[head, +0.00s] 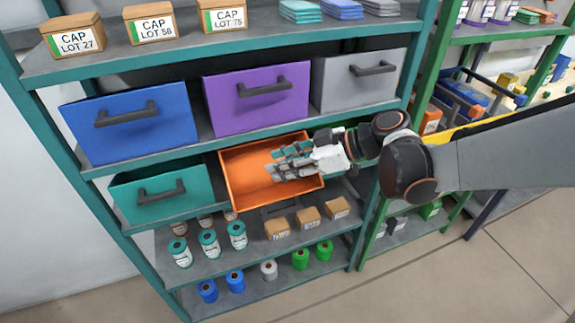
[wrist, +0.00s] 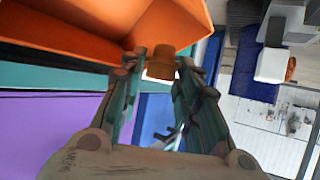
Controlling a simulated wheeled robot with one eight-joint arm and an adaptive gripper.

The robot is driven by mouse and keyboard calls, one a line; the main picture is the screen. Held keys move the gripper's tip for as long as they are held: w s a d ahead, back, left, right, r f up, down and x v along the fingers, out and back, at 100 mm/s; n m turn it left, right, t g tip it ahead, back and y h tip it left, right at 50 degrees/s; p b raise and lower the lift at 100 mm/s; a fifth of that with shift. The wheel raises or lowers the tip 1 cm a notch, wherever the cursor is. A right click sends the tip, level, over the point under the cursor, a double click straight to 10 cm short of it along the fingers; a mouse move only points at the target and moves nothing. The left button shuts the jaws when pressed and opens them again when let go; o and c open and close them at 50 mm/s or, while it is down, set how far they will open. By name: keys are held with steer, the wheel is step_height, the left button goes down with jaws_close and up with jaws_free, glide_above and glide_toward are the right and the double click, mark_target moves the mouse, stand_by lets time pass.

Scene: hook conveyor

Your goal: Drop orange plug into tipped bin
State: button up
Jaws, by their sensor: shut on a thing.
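The tipped orange bin (head: 240,192) is tilted out of the middle shelf, with its open inside facing out. Its orange wall also fills the top of the wrist view (wrist: 60,25). My gripper (head: 277,165) is in front of the bin's opening. In the wrist view, the fingertips (wrist: 160,72) are shut on the orange plug (wrist: 161,62), a small orange cylinder, close to the bin's edge. In the head view the plug cannot be made out against the orange bin. I cannot tell whether the plug is inside the rim.
A blue bin (head: 135,125), a purple bin (head: 258,98) and a grey bin (head: 358,80) sit above. A teal bin (head: 150,193) is to the left. Small boxes (head: 308,217) and spools (head: 300,260) stand below. A green shelf rack is at right.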

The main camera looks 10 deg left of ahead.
stand_by(0.3)
steer(key=o, duration=1)
steer(key=shift+c, duration=0.2)
steer(key=v, duration=1.2)
steer(key=shift+f, duration=0.1)
